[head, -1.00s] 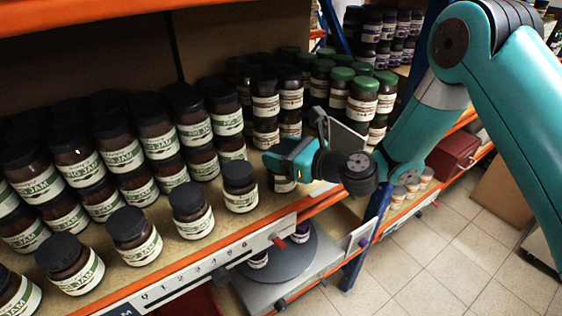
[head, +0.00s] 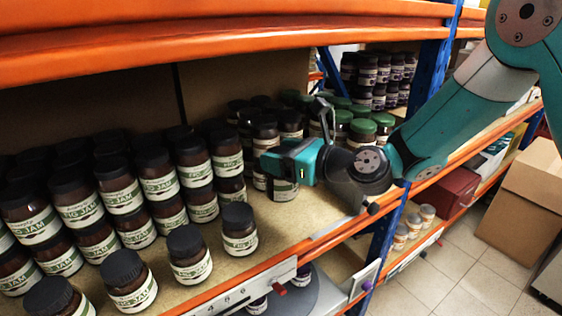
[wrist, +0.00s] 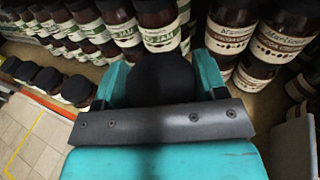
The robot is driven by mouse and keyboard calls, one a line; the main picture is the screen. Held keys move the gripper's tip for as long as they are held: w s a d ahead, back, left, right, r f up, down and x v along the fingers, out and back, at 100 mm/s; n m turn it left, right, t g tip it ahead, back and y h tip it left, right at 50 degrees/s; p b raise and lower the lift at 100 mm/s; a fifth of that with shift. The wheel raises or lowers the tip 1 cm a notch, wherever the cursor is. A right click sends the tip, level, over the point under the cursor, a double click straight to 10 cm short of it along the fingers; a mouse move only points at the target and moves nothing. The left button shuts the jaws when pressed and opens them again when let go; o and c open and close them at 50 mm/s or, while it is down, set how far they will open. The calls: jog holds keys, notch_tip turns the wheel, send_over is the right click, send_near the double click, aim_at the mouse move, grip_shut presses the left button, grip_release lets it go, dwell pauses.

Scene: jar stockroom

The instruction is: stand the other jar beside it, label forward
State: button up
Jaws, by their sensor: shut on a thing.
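My gripper (head: 288,165) is shut on a dark jar with a black lid (wrist: 163,90), over the shelf to the right of the front row. Below the gripper in the head view, the held jar (head: 285,190) looks upright, and part of its pale label faces the shelf front. I cannot tell whether its base touches the shelf. A fig jam jar (head: 239,231) with a white and green label stands at the right end of the front row, nearer the shelf edge than the held jar. Its label faces forward.
Fig jam jars (head: 120,195) stand packed behind the front row. Jars with tan labels (wrist: 282,38) stand close behind and right of my gripper. Bare shelf board (head: 300,222) lies in front of it. An orange beam (head: 200,50) runs above, and a blue post (head: 385,240) stands at right.

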aim_at(282, 195)
notch_tip(282, 195, down, 7)
jog(key=b, duration=0.3)
jog(key=shift+f+b, duration=0.15)
jog(key=shift+b, duration=0.25)
notch_tip(282, 195, down, 3)
jog(key=b, duration=0.2)
jog(key=shift+s+b, duration=0.1)
jog(key=shift+b, duration=0.3)
jog(key=shift+r+m+t+h+p, duration=0.35)
jog(key=shift+r+t+p, duration=0.2)
jog(key=shift+p, duration=0.2)
jog(key=m+t+h+p, duration=0.1)
jog(key=p, duration=0.1)
jog(key=shift+m+t+h+p, duration=0.25)
jog(key=shift+m+p, duration=0.1)
jog(key=shift+p, duration=0.35)
jog(key=m+t+h+p, duration=0.1)
jog(key=p, duration=0.6)
jog(key=shift+m+t+h, duration=0.4)
jog(key=shift+f+p, duration=0.15)
jog(key=shift+p, duration=0.9)
jog(key=shift+f, duration=0.25)
